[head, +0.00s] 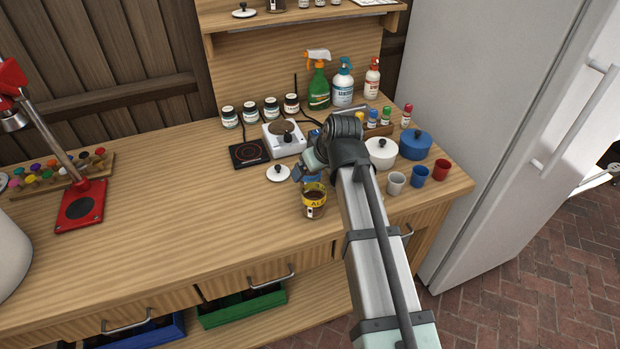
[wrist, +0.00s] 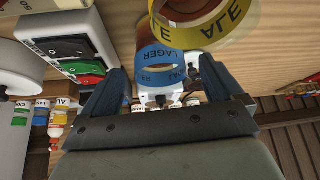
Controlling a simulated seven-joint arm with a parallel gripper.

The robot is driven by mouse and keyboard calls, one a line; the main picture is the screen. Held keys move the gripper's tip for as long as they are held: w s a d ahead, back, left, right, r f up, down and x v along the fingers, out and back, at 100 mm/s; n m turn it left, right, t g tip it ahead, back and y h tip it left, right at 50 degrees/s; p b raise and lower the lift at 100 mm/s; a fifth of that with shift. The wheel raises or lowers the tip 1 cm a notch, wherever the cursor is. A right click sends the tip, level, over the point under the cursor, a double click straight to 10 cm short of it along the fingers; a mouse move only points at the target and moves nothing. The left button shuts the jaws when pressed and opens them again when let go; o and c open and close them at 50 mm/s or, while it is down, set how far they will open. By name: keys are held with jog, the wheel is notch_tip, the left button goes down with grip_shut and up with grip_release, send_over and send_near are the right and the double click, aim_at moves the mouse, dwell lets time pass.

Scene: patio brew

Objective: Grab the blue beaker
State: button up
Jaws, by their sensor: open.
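The blue beaker, a clear vessel with a blue LAGER band (wrist: 160,62), shows in the wrist view between and beyond my open fingers. In the head view only a bit of its blue band (head: 312,178) shows below my gripper (head: 304,170); my arm and the yellow beaker hide the rest. My gripper also shows in the wrist view (wrist: 162,82), with one finger to each side of the blue beaker. I cannot tell whether either finger touches it. A yellow-banded ALE beaker (head: 314,201) with dark contents stands close in front of the blue one.
A white lid (head: 279,173) lies left of the beakers. A white scale-like device (head: 284,138) and black hot plate (head: 250,153) are behind. White (head: 381,153) and blue (head: 415,145) pots and a grey (head: 395,183), blue (head: 419,176) and red cup (head: 441,170) stand right. The counter's left middle is clear.

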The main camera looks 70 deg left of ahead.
jog(key=shift+x, duration=2.6)
jog(key=shift+a, duration=0.1)
jog(key=c, duration=1.2)
jog(key=shift+r, duration=0.3)
